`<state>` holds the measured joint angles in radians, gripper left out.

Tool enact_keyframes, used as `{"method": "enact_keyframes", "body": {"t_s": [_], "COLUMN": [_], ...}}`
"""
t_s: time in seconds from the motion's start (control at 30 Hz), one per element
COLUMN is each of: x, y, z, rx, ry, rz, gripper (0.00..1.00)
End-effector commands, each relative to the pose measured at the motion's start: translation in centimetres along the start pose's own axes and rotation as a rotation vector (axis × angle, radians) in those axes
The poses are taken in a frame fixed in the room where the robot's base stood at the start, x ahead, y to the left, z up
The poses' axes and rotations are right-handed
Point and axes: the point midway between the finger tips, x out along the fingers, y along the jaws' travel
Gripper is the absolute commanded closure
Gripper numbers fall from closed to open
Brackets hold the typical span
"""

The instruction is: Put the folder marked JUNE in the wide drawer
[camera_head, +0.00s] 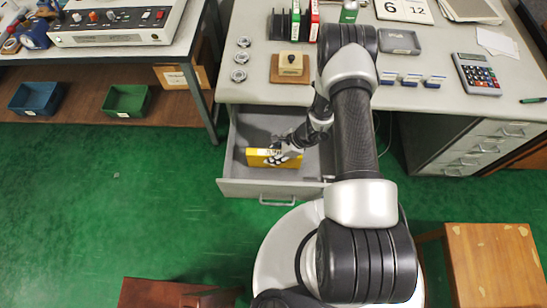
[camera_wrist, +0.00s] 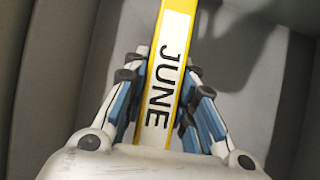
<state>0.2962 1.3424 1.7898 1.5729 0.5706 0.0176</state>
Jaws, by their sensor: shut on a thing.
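The yellow folder marked JUNE (camera_wrist: 168,75) stands on edge between the fingers of my gripper (camera_wrist: 165,95) in the wrist view. Its white label with black letters faces the camera. Grey drawer walls and floor surround the folder in the wrist view. I cannot tell whether the folder touches the drawer floor.
The drawer is pulled out under the grey desk (camera_head: 420,100). A calculator (camera_head: 477,73), a stamp on a wooden base (camera_head: 290,67) and a binder rack (camera_head: 285,24) are on the desk. A drawer unit (camera_head: 470,150) stands right and a wooden stool (camera_head: 490,260) lower right.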

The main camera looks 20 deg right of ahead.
Motion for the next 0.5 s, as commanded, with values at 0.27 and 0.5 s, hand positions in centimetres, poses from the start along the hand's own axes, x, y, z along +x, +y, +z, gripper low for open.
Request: {"method": "enact_keyframes", "body": {"t_s": [0.27,0.5], "x": [1.06,1.31], "y": [-0.08,-0.02], "z": [-0.65,-0.84], "rx": [0.0,0.001], "ry": [-0.001,0.0], "rz": [-0.002,-0.001], "gripper": [1.0,0.72]}}
